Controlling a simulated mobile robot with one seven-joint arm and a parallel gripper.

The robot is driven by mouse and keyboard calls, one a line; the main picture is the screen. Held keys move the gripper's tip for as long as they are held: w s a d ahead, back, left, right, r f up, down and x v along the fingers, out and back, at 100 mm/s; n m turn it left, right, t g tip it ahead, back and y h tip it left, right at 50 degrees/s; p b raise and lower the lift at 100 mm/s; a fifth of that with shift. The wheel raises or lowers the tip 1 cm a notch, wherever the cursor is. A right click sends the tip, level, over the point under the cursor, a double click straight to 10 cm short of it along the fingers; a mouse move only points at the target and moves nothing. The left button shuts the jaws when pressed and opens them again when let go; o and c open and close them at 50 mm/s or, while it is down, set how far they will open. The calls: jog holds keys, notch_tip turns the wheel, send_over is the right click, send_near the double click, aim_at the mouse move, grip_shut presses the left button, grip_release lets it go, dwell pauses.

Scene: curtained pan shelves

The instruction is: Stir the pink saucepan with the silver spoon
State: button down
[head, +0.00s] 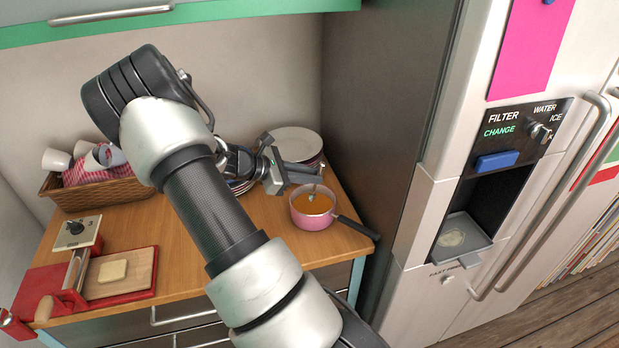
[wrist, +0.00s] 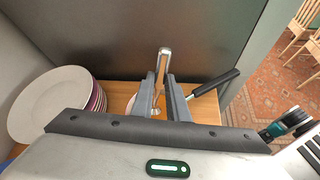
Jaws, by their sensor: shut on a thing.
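The pink saucepan (head: 313,214) stands on the wooden counter near its right edge, with orange-brown contents and a dark handle (head: 358,227) pointing right. My gripper (head: 300,179) is above the pan's rim. In the wrist view my gripper (wrist: 163,98) is shut on the silver spoon (wrist: 164,62), whose end sticks up between the fingers. In the head view the lower part of the spoon (head: 312,194) reaches down into the pan. The spoon's tip is hidden. In the wrist view the pan is mostly hidden behind the gripper, with its dark handle (wrist: 214,82) showing at right.
A stack of plates (head: 294,143) stands behind the pan. A basket of cups (head: 88,183) is at the counter's back left. A red board with butter (head: 113,271) lies at front left. The dark side of a tall unit (head: 377,100) and a fridge (head: 480,150) bound the right.

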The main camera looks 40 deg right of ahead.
notch_tip(320, 180, up, 5)
jog(key=shift+r+p, duration=0.2)
jog(key=shift+p, duration=0.55)
dwell(0.5)
